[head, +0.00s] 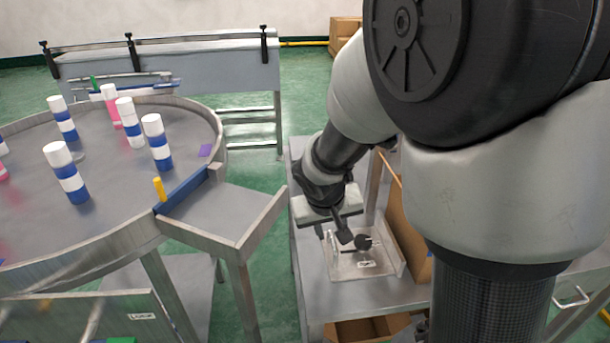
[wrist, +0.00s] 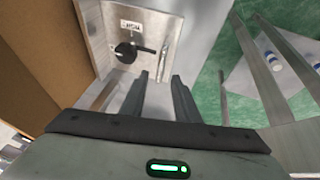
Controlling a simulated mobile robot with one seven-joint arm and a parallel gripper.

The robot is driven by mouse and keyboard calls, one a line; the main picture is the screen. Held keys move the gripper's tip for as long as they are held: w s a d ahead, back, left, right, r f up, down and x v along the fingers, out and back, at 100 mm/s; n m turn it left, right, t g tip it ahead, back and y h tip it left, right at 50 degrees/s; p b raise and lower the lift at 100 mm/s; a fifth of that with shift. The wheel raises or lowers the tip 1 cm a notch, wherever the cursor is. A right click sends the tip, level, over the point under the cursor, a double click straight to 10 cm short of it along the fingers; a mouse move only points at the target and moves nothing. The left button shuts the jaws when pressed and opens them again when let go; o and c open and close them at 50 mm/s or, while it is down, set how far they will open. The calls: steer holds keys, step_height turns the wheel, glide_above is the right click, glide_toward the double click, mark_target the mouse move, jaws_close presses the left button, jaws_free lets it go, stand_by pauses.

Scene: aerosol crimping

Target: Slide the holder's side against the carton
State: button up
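The holder (head: 350,268) is a pale, shiny plate with a low wall, a black round knob and a small label. It lies flat on the grey table and also shows at the top of the wrist view (wrist: 120,62). The brown open carton (head: 412,232) stands right beside it; in the wrist view the carton (wrist: 45,55) is at the left. The two are very close, but I cannot tell if they touch. My gripper (wrist: 160,76) points down at the holder's back left part in the head view. Its fingers are apart; a thin upright part of the holder shows near the tips.
The grey table (head: 308,290) has a bare strip left of the holder. A round turntable (head: 110,215) with several blue-and-white cans stands further left, with a metal chute (head: 220,212) on its side. Another box (head: 355,330) sits under the table.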

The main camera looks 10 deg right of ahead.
mark_target(333, 238)
steer(key=shift+x, duration=1.85)
jaws_close()
